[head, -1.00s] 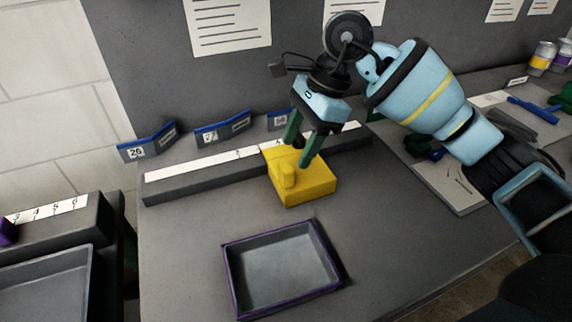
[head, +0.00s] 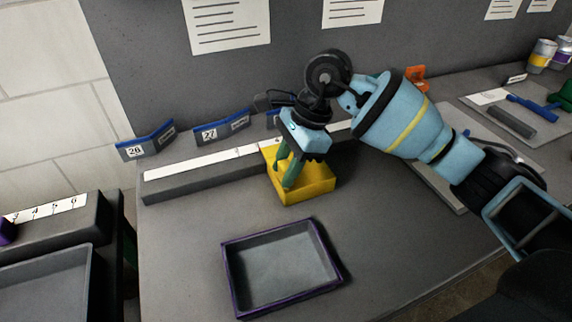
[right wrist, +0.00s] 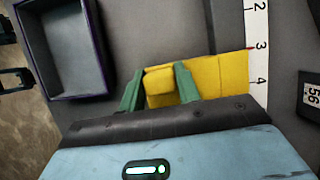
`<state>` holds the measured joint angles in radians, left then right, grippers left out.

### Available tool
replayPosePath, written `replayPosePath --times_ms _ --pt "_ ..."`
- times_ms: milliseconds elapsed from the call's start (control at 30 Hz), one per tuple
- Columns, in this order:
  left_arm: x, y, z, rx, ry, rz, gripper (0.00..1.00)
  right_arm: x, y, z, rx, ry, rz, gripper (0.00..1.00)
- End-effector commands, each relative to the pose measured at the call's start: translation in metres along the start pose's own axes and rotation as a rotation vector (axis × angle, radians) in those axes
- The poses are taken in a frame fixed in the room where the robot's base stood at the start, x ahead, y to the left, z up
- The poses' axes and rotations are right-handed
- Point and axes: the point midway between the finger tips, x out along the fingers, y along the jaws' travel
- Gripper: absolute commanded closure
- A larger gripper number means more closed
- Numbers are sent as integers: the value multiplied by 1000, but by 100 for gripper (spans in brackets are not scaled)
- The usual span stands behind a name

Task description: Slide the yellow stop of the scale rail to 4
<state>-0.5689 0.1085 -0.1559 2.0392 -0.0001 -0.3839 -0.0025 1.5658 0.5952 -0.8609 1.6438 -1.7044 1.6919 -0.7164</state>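The yellow stop (head: 318,187) sits on the scale rail (head: 200,182), a long grey bar with a white numbered strip. It also shows in the right wrist view (right wrist: 220,75), with its edge beside the strip (right wrist: 257,25) around the marks 3 and 4. Its raised knob (right wrist: 160,83) stands between the green fingers of my right gripper (right wrist: 159,88). The fingers are apart, one on each side of the knob, with little or no gap; firm contact is not clear. In the head view my right gripper (head: 284,172) hides the knob. My left gripper is not in view.
An empty purple-rimmed tray (head: 232,285) lies in front of the rail. Blue-topped number cards (head: 147,141) stand behind it. Another scale rail (head: 85,225) is at the left. Tools (head: 530,108) lie on the right; bare bench surrounds the tray.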

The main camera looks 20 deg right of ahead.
Motion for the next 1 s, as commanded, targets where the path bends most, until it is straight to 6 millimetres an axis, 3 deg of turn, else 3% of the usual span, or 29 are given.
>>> replayPosePath --times_ms 33,200,233,367,667,967,1000 --pt "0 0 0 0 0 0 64 0 0 0 0 0 0 77" --pt "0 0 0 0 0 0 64 0 0 0 0 0 0 99" --pt "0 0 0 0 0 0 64 0 0 0 0 0 0 100" --pt "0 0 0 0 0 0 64 -2 0 -3 1 1 0 100" --pt "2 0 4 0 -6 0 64 -18 0 -45 3 3 0 100" --pt "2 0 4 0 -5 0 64 -20 0 -47 2 1 0 100" --pt "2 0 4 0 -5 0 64 -20 0 -46 1 1 0 65"
